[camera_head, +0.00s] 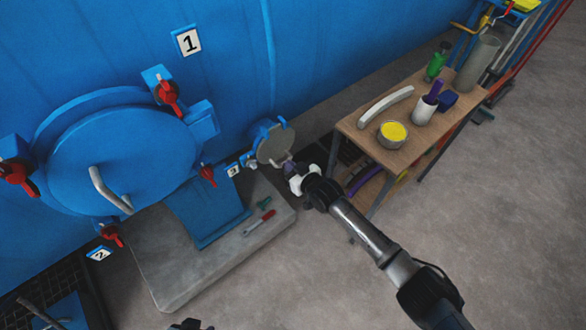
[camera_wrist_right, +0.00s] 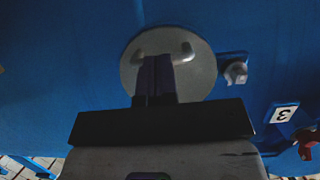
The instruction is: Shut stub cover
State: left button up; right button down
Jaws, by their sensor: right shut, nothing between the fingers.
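The stub cover (camera_head: 275,145) is a round grey disc on a small blue stub low on the blue wall, beside the label 3. In the right wrist view the cover (camera_wrist_right: 203,78) faces me, with a bent metal handle across it. My right gripper (camera_head: 289,167) is at the cover's lower right edge in the head view. In the wrist view its purple fingers (camera_wrist_right: 157,75) are together and empty, in front of the cover and over part of the handle. I cannot tell whether they touch it or whether the cover is flush. My left gripper is not seen.
A large round blue door (camera_head: 120,150) with red clamps is at the left. A grey slab (camera_head: 165,270) below bears small tools. A wooden table (camera_head: 365,130) with a yellow-filled bowl (camera_head: 392,134) and bottles stands to the right.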

jog(key=shift+f, duration=0.25)
